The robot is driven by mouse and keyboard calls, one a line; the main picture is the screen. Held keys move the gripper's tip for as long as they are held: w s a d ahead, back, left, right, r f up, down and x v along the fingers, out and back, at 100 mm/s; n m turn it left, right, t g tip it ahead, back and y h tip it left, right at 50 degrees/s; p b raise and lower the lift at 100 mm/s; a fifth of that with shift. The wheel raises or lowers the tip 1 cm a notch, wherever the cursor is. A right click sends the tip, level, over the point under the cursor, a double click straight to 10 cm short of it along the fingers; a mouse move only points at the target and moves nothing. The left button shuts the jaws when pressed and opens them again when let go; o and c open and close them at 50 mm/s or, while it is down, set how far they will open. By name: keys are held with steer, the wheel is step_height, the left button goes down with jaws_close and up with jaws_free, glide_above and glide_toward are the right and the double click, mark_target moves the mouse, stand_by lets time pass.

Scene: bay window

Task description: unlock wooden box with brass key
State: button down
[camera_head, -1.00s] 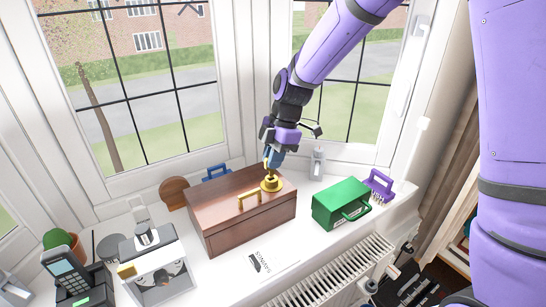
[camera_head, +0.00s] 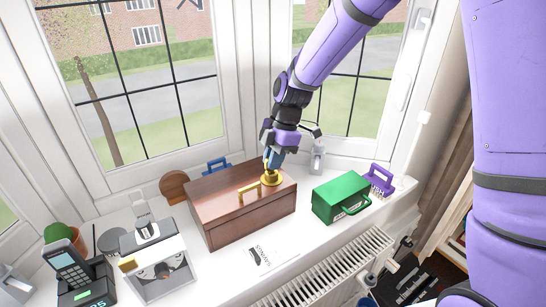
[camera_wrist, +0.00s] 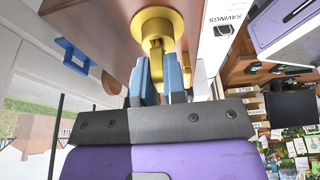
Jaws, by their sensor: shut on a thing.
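The wooden box (camera_head: 235,215) stands on the windowsill, brown, lid down, with a brass handle (camera_head: 249,190) on top. A round brass lock plate (camera_head: 271,179) sits on the lid's right part, and it also shows in the wrist view (camera_wrist: 157,22). My gripper (camera_head: 270,161) is right above this plate, pointing down. Its blue fingers (camera_wrist: 161,80) are shut on the brass key (camera_wrist: 155,54), whose shaft meets the plate. How deep the key sits in the plate is hidden.
A green box (camera_head: 340,196) and a purple-handled item (camera_head: 378,178) stand to the right. A paper marked SAVINGS (camera_head: 265,256) lies in front. A grey device (camera_head: 158,262), a phone (camera_head: 75,272) and a cactus (camera_head: 58,234) stand left. A radiator (camera_head: 330,268) is below the sill.

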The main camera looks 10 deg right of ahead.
steer(key=shift+f, duration=0.4)
steer(key=c, duration=1.1)
jaws_free()
steer(key=v, duration=1.1)
steer(key=shift+f, duration=0.1)
